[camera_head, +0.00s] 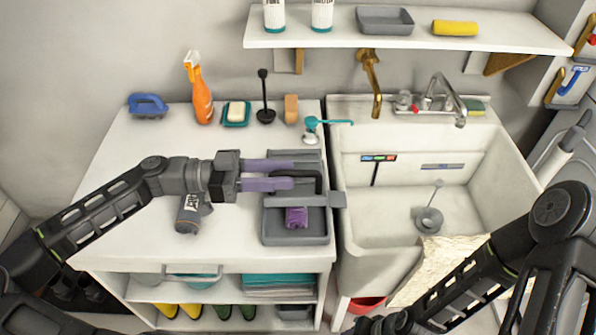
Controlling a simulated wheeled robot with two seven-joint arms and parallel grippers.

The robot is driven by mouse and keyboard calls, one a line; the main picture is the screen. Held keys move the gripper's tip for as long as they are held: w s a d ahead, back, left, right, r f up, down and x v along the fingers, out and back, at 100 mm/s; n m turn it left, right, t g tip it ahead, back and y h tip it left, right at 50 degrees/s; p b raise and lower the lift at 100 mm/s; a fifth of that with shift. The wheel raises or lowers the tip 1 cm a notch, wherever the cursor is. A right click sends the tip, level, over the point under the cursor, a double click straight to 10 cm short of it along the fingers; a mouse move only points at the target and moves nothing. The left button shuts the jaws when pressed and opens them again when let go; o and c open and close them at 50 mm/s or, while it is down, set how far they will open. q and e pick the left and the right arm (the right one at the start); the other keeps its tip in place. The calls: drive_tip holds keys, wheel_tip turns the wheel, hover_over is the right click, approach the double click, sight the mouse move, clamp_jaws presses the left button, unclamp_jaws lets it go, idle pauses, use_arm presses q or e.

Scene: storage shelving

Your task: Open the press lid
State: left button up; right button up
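The grey press (267,228) sits on the right part of the white counter. A grey tray-like part holds a purple block (296,217), with a flat grey bar (285,200) across it and a black handle (318,180) just behind. My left gripper (300,174) comes in from the left above the press. Its two purple fingers are apart, with a gap between them, and reach over the press's rear part beside the black handle. Whether they touch the handle I cannot tell. The fingers hide part of the press. My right arm (480,265) is at the lower right; its gripper is out of view.
An orange spray bottle (198,90), a soap dish (236,114), a plunger-like tool (265,112) and a blue brush (148,105) line the counter's back. The sink (385,215) is right of the press. A shelf (340,38) hangs above.

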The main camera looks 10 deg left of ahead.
sight(312, 174)
use_arm(q)
drive_tip(key=shift+x, duration=1.95)
clamp_jaws()
